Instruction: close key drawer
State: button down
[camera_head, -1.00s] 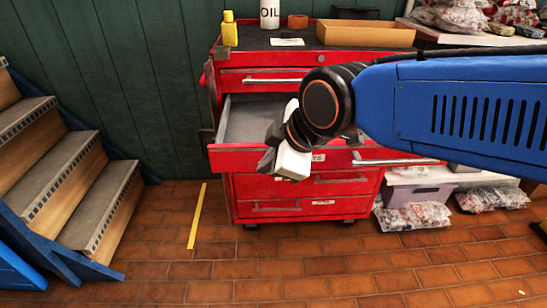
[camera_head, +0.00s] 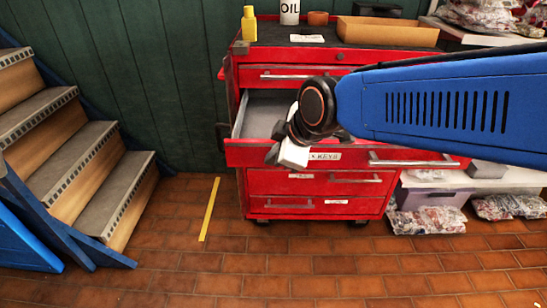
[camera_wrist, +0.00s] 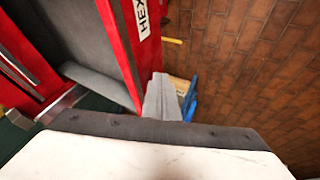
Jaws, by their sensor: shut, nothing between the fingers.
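The key drawer (camera_head: 240,155) is the open red drawer of the tool cabinet, with a white label reading KEYS and a long metal handle (camera_head: 410,161). Its grey inside shows behind the front in the head view. My gripper (camera_head: 275,153) is shut and empty at the left half of the drawer front, hiding part of it. In the wrist view the gripper's grey tip (camera_wrist: 165,98) is close beside the red drawer front (camera_wrist: 120,50), whose label partly shows HEX. I cannot tell whether it touches the front.
The red cabinet (camera_head: 256,183) has shut drawers above and below. A yellow bottle (camera_head: 249,24), an oil can (camera_head: 290,12) and a wooden tray (camera_head: 388,32) stand on top. Wooden steps (camera_head: 88,185) are at the left. Bagged items (camera_head: 428,220) lie at the right. The front tiled floor is clear.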

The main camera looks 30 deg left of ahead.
jog(key=shift+w, duration=0.1)
send_over(275, 118)
dwell(0.5)
dwell(0.4)
